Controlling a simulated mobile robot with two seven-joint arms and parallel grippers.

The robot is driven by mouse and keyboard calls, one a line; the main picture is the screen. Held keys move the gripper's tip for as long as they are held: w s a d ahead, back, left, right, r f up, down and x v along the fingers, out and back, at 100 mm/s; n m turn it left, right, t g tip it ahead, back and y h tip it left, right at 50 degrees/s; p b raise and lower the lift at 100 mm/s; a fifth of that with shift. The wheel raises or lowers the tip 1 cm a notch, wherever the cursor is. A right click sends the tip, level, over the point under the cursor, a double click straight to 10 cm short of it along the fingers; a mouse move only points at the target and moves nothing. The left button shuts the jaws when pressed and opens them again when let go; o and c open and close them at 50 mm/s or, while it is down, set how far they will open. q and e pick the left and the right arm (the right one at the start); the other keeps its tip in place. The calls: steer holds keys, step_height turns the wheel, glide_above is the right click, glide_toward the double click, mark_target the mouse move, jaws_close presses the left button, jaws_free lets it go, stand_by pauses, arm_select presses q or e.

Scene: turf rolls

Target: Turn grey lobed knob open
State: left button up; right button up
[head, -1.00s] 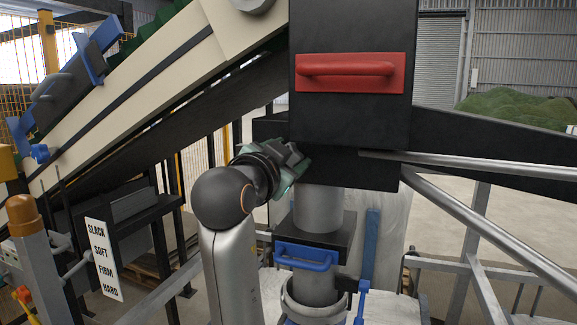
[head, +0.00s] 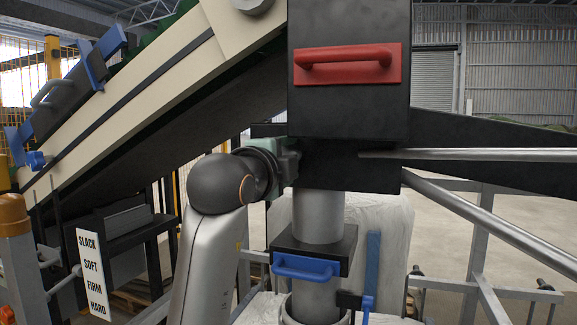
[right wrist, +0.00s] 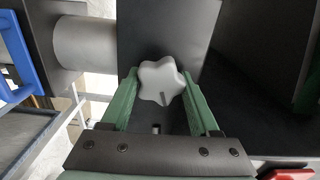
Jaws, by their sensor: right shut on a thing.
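The grey lobed knob (right wrist: 161,82) sits against a dark box face in the right wrist view, with a small dark mark on one lobe. My right gripper (right wrist: 160,92) has its two green fingers on either side of the knob and is shut on it. In the head view my right gripper (head: 290,164) is against the left side of the black housing (head: 350,120), low down. The knob is hidden there. My left gripper is not in view.
A red handle (head: 347,65) is on the housing's front. A grey pipe (head: 318,217) runs down below it to a blue handle (head: 306,268). A sloping conveyor (head: 120,100) rises at left, above a SLACK-to-HARD sign (head: 92,273). Metal rails (head: 490,225) cross at right.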

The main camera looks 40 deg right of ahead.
steer(key=shift+f+m, duration=0.15)
steer(key=shift+m, duration=1.05)
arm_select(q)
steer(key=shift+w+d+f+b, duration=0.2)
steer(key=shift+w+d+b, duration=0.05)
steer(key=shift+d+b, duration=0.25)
arm_select(e)
steer(key=shift+m, duration=0.8)
steer(key=o, duration=1.4)
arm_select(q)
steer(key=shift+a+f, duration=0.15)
arm_select(e)
steer(key=shift+r, duration=0.2)
